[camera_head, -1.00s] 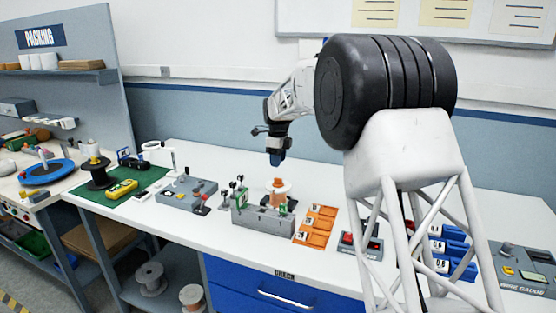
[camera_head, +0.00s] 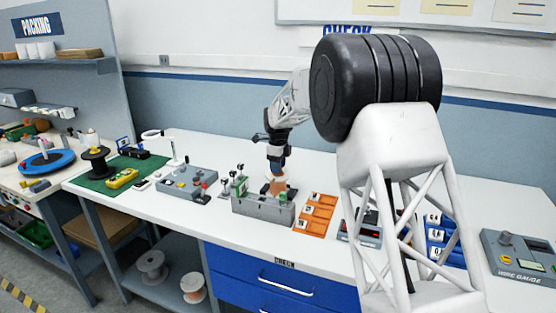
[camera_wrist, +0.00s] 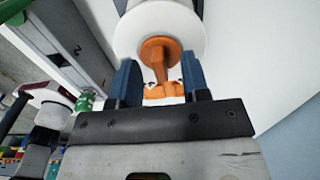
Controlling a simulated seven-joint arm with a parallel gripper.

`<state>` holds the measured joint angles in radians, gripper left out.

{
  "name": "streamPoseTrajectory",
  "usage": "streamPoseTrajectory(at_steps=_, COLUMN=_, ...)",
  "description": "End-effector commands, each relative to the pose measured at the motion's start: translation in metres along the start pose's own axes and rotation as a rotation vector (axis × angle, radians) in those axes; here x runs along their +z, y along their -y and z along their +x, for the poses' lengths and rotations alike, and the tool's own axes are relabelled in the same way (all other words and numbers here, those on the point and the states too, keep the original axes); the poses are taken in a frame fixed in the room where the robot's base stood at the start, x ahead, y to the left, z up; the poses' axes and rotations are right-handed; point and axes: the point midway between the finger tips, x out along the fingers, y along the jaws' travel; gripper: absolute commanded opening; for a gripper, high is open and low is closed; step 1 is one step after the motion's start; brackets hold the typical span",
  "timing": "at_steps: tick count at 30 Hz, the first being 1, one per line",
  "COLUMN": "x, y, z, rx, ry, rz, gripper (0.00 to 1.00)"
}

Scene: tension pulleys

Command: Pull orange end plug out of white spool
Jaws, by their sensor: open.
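The white spool (camera_wrist: 150,32) shows at the top of the wrist view. The orange end plug (camera_wrist: 158,52) sits in its near face, with a round flange and a stem that points toward my gripper (camera_wrist: 160,78). My blue fingers are open, one on each side of the stem, with a gap on both sides. In the head view, my gripper (camera_head: 276,165) is right above the orange end plug (camera_head: 278,185), pointing down. The spool is mostly hidden there behind the grey fixture and my gripper.
A grey fixture block (camera_head: 262,208) stands in front of the spool. Orange trays (camera_head: 316,213) lie to its right. A grey box with levers (camera_head: 187,188) and a green mat (camera_head: 105,182) are to the left. The white table behind is clear.

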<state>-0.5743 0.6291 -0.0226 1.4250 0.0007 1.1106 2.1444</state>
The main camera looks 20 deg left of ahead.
Motion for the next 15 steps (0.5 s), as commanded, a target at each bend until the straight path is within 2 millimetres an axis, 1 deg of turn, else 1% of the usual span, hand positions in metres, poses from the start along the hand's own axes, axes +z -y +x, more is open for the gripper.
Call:
streamPoseTrajectory(at_steps=3, x=-0.0001, y=-0.0001, z=0.0043, rx=0.000, ry=0.000, rz=0.000, gripper=0.43)
streamPoseTrajectory(at_steps=12, x=0.0000, y=-0.0001, z=0.0052, rx=-0.001, ry=0.000, rz=0.000, gripper=0.43)
streamPoseTrajectory(at_steps=13, x=0.0000, y=-0.0001, z=0.0052, rx=-0.001, ry=0.000, rz=0.000, gripper=0.40)
streamPoseTrajectory(at_steps=15, x=0.0000, y=-0.0001, z=0.0052, rx=-0.001, ry=0.000, rz=0.000, gripper=0.29)
